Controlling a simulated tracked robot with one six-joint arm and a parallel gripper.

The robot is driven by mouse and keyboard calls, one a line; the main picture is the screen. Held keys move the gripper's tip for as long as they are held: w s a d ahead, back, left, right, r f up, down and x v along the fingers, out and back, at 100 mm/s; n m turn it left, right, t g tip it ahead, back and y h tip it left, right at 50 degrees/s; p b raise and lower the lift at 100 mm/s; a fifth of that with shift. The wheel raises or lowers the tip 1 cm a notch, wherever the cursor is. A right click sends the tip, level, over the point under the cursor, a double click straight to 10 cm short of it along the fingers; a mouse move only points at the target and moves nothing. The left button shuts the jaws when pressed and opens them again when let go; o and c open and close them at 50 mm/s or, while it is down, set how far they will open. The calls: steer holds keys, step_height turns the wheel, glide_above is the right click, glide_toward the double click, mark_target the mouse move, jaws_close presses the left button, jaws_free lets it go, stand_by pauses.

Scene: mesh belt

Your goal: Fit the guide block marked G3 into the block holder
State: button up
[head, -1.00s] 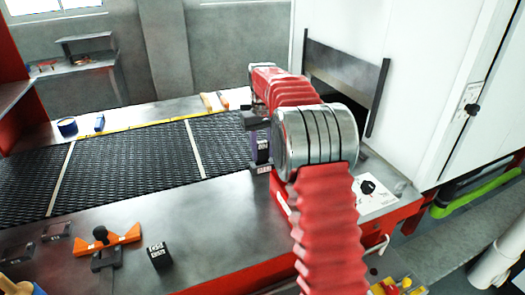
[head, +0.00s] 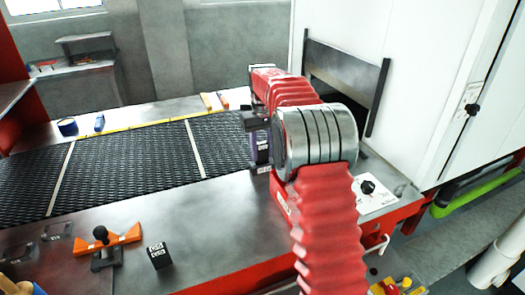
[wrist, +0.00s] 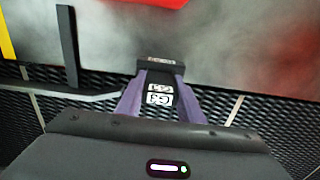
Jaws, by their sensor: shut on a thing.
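My gripper (wrist: 160,95) has purple fingers, shut on a dark block (wrist: 158,90) with white G3 labels on it. In the head view my gripper (head: 262,148) is at the near edge of the belt, partly hidden by my own wrist and arm. A dark piece with a white label, probably the block holder (wrist: 160,63), shows just beyond the fingertips in the wrist view. In the head view a white label (head: 263,169) shows just below the gripper. I cannot tell whether the block touches the holder or sits in it.
A black mesh belt (head: 130,160) runs behind the near ledge. On the ledge are another labelled dark block (head: 159,256), an orange tool with a black knob (head: 105,243) and dark labelled pieces (head: 57,231). A knob panel (head: 370,190) is right of my arm. The ledge's middle is clear.

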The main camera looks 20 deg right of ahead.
mark_target(262, 143)
steer(key=shift+f, duration=0.8)
steer(key=o, duration=1.3)
steer(key=shift+c, duration=0.2)
step_height(262, 143, up, 14)
steer(key=shift+f, duration=0.2)
steer(key=shift+w, duration=0.15)
stand_by(0.4)
